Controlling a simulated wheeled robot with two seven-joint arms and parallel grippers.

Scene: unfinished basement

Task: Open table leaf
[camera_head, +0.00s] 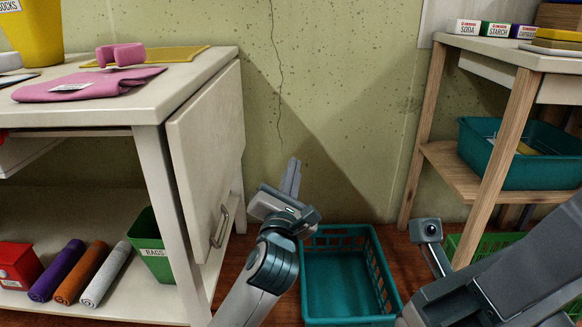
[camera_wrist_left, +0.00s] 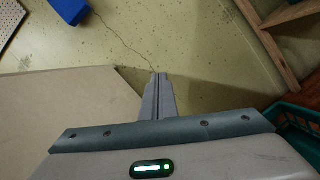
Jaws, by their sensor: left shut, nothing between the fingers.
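The table leaf (camera_head: 208,150) is a cream panel hanging down at the right side of the white table (camera_head: 125,112). A metal bar handle (camera_head: 219,228) is on its face near the lower edge. My left gripper (camera_head: 291,176) is shut and empty, its fingers pointing up, to the right of the leaf and apart from the handle. In the left wrist view the closed fingers (camera_wrist_left: 158,92) show against the wall, beside a beige panel (camera_wrist_left: 70,112); I cannot tell if it is the leaf or the tabletop. My right arm enters at lower right, its gripper out of view.
A teal basket (camera_head: 345,283) stands on the floor just right of my left arm. A wooden shelf (camera_head: 513,120) with a teal bin (camera_head: 535,170) is at the right. Pink folded cloth (camera_head: 88,85) lies on the table. A green rags bin (camera_head: 151,240) sits below.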

